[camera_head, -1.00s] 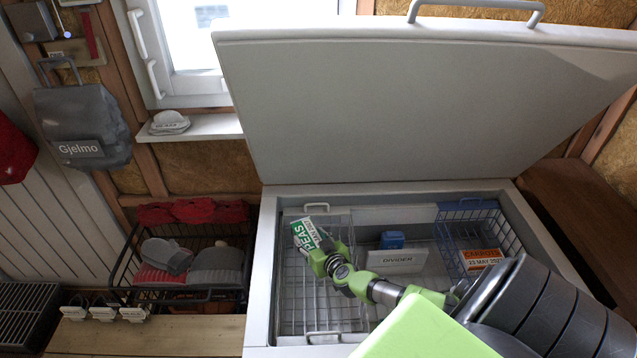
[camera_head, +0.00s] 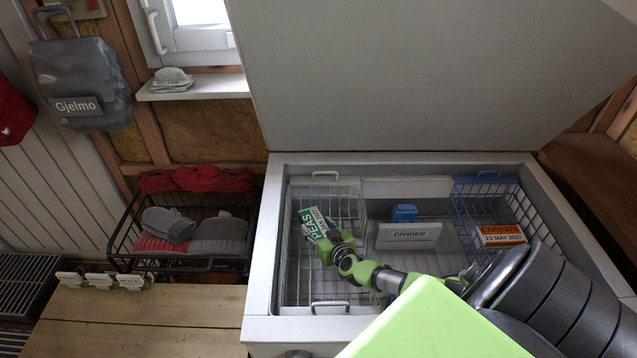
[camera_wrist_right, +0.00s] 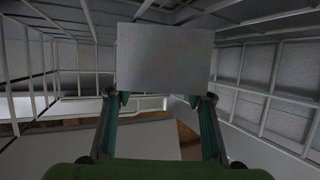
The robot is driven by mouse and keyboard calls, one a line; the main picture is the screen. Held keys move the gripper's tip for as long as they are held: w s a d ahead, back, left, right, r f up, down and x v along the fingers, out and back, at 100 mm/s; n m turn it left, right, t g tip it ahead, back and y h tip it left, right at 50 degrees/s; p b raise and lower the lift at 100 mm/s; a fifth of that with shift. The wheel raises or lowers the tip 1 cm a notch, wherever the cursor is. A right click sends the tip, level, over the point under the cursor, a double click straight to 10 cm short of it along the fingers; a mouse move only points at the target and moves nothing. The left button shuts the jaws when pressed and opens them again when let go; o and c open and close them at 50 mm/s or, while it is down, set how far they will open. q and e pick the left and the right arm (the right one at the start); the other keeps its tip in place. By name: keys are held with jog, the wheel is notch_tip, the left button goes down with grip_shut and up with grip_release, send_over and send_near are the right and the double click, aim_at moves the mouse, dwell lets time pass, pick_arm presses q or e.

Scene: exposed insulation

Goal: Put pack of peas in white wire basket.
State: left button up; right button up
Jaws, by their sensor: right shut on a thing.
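The pack of peas (camera_head: 316,223) is green and white with "PEAS" on it. It is tilted in the head view, in the left part of the chest freezer. My right gripper (camera_head: 333,243) is shut on it. In the right wrist view, the pack (camera_wrist_right: 165,58) shows as a plain grey face between the fingertips (camera_wrist_right: 162,97). The white wire basket (camera_head: 300,290) stands in the freezer's left side. Its wire walls surround the pack in the wrist view, so the pack appears inside the basket. Whether it touches the bottom I cannot tell. My left gripper is not in view.
The freezer lid (camera_head: 420,80) stands open behind. A black basket with gloves (camera_head: 130,262) is outside, left.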

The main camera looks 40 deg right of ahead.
jog(key=shift+w, duration=0.1)
jog(key=o, duration=1.5)
jog(key=shift+f, duration=0.1)
jog(key=p+v, duration=0.3)
jog(key=v, duration=0.3)
jog(key=shift+p, duration=0.3)
jog(key=shift+v, duration=0.85)
jog(key=shift+d, duration=0.1)
